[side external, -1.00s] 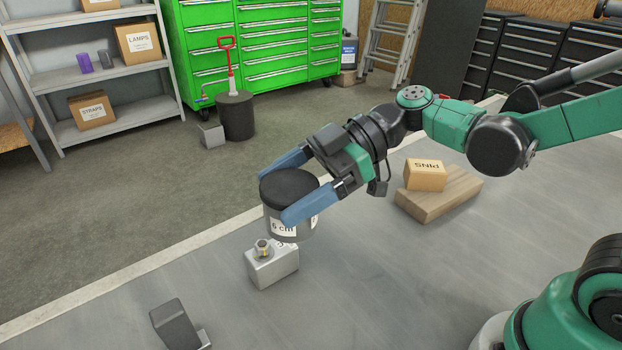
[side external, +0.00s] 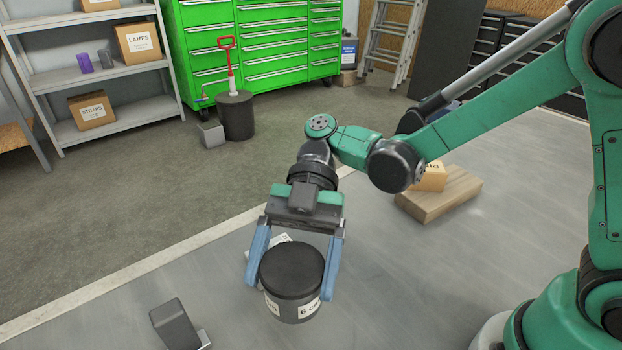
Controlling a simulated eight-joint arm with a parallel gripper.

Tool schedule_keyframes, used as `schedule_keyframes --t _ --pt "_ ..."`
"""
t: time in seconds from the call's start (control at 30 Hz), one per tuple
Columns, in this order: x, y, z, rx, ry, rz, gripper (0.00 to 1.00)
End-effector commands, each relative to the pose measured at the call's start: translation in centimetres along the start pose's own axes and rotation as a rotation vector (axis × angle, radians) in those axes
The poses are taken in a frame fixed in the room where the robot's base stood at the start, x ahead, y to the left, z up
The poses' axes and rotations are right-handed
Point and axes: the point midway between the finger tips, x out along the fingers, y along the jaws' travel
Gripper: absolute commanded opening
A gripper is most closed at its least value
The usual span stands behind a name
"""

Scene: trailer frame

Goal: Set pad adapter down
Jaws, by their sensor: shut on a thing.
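The pad adapter (side external: 291,270) is a short grey cylinder with a black top and a white "6 cm" label. It is upright over the grey work surface in the middle of the side view. My gripper (side external: 292,286) is shut on it, with one blue finger on its left and one on its right. I cannot tell whether its underside touches the surface. A small metal block (side external: 282,238) stands just behind it, mostly hidden by the gripper and the adapter.
A dark grey angled piece (side external: 175,325) stands at the front left of the grey surface (side external: 400,290). A wooden board (side external: 445,196) carries a cardboard box (side external: 430,178), partly hidden by my arm. The surface right of the adapter is clear.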

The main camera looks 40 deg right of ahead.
Motion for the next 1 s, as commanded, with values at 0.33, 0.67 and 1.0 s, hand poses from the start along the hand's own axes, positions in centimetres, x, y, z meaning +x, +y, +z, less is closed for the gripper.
schedule_keyframes --t 0.33,0.67,1.0 --pt "1.5 0.0 3.6 0.000 0.001 0.001 0.00" --pt "2.8 0.0 6.7 0.000 0.001 0.001 0.00" --pt "3.8 0.0 9.2 0.000 0.001 0.001 0.00"
